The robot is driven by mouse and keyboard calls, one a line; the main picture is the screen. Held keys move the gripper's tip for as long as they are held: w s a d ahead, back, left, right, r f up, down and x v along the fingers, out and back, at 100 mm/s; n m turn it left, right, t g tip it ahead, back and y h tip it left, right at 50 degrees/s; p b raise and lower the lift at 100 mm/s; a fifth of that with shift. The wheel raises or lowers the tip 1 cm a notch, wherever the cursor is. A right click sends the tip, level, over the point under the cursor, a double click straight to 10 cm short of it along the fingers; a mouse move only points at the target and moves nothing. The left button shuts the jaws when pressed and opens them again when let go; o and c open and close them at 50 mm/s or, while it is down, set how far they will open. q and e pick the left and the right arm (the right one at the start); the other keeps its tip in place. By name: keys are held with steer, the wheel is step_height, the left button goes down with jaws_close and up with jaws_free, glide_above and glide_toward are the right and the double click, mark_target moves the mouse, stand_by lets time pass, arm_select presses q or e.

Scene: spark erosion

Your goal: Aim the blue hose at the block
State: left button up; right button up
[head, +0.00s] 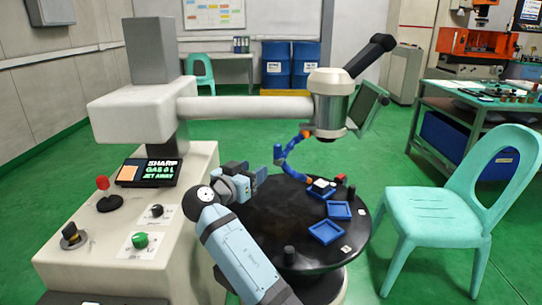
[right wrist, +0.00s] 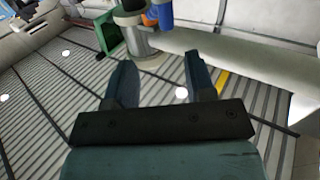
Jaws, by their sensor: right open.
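The segmented blue hose (head: 283,157) hangs from the machine's head in the head view. It bends down and then right over the round black table. Its lower end is close to the pale block (head: 321,185) on a blue tray; the exact aim of its tip is too small to tell. A blue piece, likely the hose (right wrist: 165,14), shows at the top of the right wrist view. My right gripper (head: 256,178) is left of the hose, apart from it. Its two fingers (right wrist: 160,82) are spread with nothing between them. My left gripper is not in view.
The round black table (head: 270,215) also bears blue trays (head: 326,232) and a small black knob (head: 289,255). The machine's white arm (head: 245,107) spans above. A control console (head: 185,215) stands left and a turquoise chair (head: 440,207) right. Green floor is free between them behind.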

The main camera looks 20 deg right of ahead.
mark_target(276, 148)
steer(key=shift+m, duration=0.3)
steer(key=b+x, duration=0.1)
steer(key=x, duration=0.3)
steer(key=r+b+x, duration=0.1)
steer(key=x, duration=0.8)
steer(key=shift+w+a+r+b, duration=0.15)
steer(key=shift+w+r+b, duration=0.05)
steer(key=shift+w+b, duration=0.2)
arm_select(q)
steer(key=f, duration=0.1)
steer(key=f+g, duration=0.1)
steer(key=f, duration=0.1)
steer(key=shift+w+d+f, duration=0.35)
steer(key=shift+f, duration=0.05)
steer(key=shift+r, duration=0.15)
arm_select(e)
steer(key=shift+r, duration=0.1)
jaws_close()
